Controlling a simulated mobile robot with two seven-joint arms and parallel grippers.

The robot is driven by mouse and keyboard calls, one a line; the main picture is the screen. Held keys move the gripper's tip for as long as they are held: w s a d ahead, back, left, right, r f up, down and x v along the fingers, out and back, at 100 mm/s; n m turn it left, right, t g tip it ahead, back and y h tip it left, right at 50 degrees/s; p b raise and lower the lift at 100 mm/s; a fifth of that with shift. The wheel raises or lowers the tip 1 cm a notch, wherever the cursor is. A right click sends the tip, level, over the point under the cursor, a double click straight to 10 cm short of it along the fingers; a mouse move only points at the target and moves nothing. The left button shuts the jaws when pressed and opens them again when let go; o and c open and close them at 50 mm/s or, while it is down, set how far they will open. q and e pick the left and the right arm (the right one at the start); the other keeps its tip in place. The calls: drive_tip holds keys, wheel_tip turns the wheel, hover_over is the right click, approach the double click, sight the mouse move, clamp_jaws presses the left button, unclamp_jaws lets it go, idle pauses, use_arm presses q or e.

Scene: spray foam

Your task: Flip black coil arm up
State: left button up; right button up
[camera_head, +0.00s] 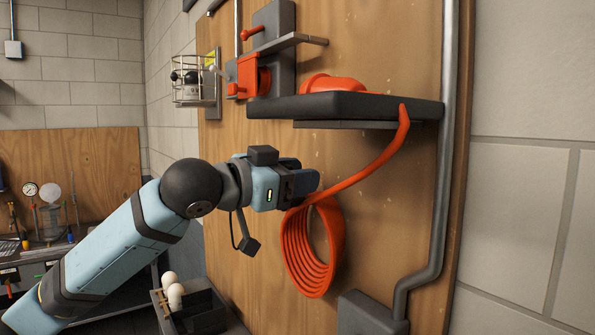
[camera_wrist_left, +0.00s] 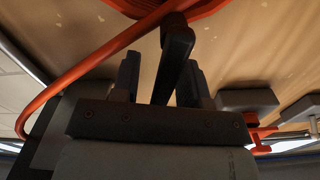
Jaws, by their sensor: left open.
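The orange hose coil (camera_head: 316,255) hangs in loops against the wooden board. Its hose rises to the black shelf. In the left wrist view the orange coil (camera_wrist_left: 185,8) shows at the top edge. A black bar with a rounded end, which looks like the black coil arm (camera_wrist_left: 177,42), runs from the coil down between my left gripper's fingers. In the head view it is hidden behind the gripper. My left gripper (camera_head: 307,182) is open at the top of the coil, with a finger on either side of the bar; I cannot tell whether they touch it.
A black shelf (camera_head: 345,107) sticks out above my gripper. A grey pipe (camera_head: 445,150) runs down the board's right side to a grey box (camera_head: 370,315). A wire cage (camera_head: 190,82) is mounted at upper left. A dark bin (camera_head: 200,308) stands below.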

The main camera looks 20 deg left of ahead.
use_arm(q)
clamp_jaws()
drive_tip(key=shift+w+a+r+n+p, duration=0.15)
drive_tip(key=shift+w+n+p, duration=0.05)
drive_tip(key=shift+n+p, duration=0.45)
drive_tip(key=shift+w+a+n, duration=0.2)
drive_tip(key=shift+a+n, duration=0.1)
drive_tip(key=shift+n, duration=0.55)
unclamp_jaws()
